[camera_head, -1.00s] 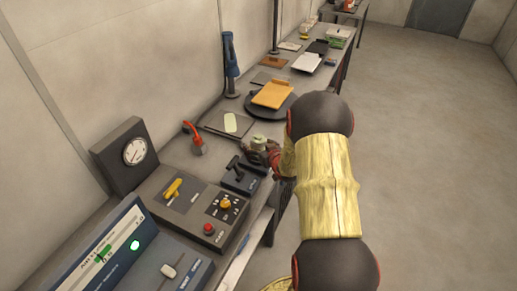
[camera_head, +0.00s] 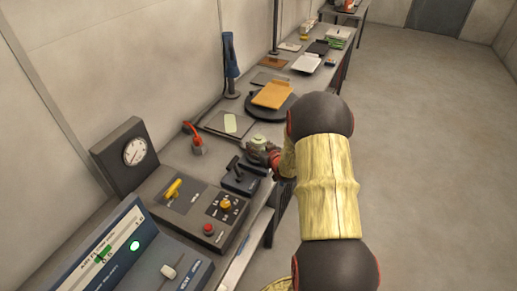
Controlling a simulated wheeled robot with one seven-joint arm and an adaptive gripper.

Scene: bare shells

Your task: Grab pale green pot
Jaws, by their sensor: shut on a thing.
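The pale green pot (camera_head: 259,140) is small and shows at the front edge of the long grey bench, just beyond a black lever box. My gripper (camera_head: 262,151) is at the pot, shut on it, with dark fingers around its lower part. The pot's top stays visible above the fingers and looks upright. The fingers and my arm hide its lower side, so I cannot tell whether it touches the bench.
The black lever box (camera_head: 240,178) stands close in front of the gripper. A control panel (camera_head: 193,207), gauge box (camera_head: 125,155), red-handled switch (camera_head: 196,140) and dark turntable with an orange board (camera_head: 272,94) crowd the bench. The floor (camera_head: 420,150) at right is clear.

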